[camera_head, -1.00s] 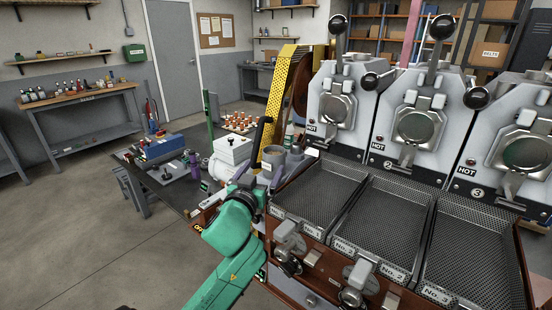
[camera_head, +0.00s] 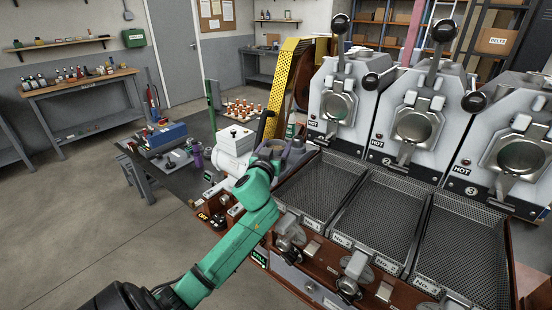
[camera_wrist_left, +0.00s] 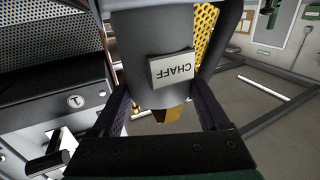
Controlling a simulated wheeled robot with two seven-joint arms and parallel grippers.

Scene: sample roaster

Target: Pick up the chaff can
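The chaff can (camera_wrist_left: 140,85) is a grey cylinder with a pale CHAFF label (camera_wrist_left: 172,67), which reads upside down in the left wrist view. It stands between the two dark fingers of my left gripper (camera_wrist_left: 160,112), one on each side. I cannot tell whether the fingers press on it or leave a small gap. In the head view my left gripper (camera_head: 264,162) is at the can, left of the trays, and my green wrist and the gripper hide much of it. My right gripper is in neither view.
Mesh trays (camera_head: 322,187) lie right of the gripper, below the roaster heads (camera_head: 415,115) marked HOT. A white machine (camera_head: 234,145) and the yellow perforated guard (camera_head: 284,85) stand close behind. A dark bench (camera_head: 200,182) is to the left. The floor at front left is clear.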

